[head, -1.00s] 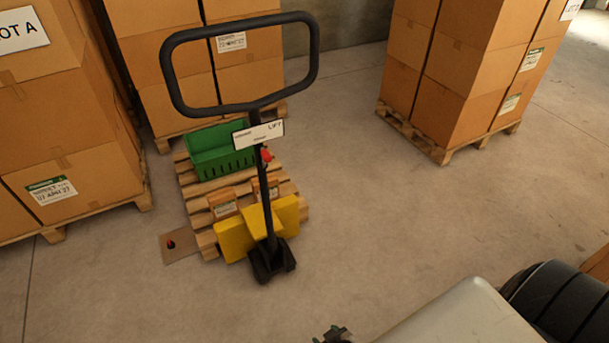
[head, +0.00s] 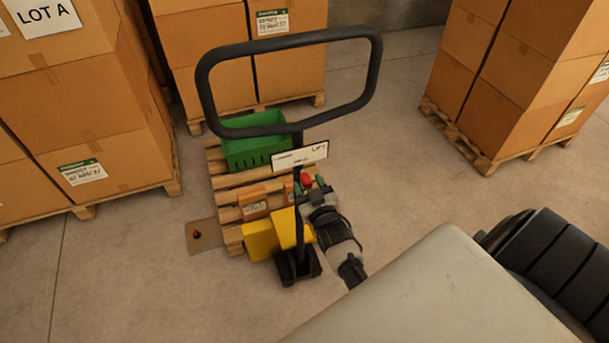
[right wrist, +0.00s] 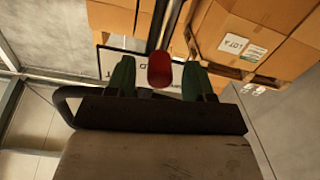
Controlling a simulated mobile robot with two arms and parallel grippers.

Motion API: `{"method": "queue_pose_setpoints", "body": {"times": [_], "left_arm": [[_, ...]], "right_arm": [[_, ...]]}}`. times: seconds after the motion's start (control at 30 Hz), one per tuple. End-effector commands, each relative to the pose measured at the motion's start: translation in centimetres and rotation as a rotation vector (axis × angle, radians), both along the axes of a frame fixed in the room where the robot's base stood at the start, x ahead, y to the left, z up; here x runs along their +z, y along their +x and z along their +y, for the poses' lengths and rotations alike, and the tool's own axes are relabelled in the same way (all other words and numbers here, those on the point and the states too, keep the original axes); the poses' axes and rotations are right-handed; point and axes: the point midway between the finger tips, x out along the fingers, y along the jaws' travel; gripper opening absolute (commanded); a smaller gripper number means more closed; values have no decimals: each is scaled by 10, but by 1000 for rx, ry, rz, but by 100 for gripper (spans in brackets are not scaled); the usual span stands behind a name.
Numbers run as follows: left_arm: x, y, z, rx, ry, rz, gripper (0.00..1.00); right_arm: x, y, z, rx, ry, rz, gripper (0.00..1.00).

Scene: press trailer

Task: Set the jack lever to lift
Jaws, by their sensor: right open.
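The pallet jack has a black loop handle (head: 375,75), a dark upright post and a yellow body (head: 262,241). A white plate (head: 312,153) reading LIFT at its right end is fixed on the post. The red knob of the jack lever (head: 306,180) shows just below the plate. My right gripper (head: 309,187) is at the knob. In the right wrist view, the red knob (right wrist: 160,68) appears between the two green fingers of my open right gripper (right wrist: 160,80), with a gap on each side. My left gripper is not in view.
A wooden pallet (head: 222,185) under the jack carries a green crate (head: 253,152) and small boxes. Stacked cartons stand left (head: 95,110), behind (head: 205,60) and right (head: 530,80). A flat brown piece (head: 204,236) lies on the floor.

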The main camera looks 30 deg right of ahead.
Motion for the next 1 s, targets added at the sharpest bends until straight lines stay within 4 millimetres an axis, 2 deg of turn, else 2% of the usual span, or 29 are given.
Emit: {"method": "queue_pose_setpoints", "body": {"times": [0.1,0.2,0.57,0.9,1.0], "left_arm": [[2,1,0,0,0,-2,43],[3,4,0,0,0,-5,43],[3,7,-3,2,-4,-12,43],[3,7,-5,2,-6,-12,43],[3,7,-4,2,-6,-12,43]], "right_arm": [[1,17,-4,0,-1,-1,53],[0,25,-6,0,0,0,53],[0,29,-7,0,-1,1,53],[0,29,-7,0,0,1,1],[0,29,-7,0,0,1,0]]}}
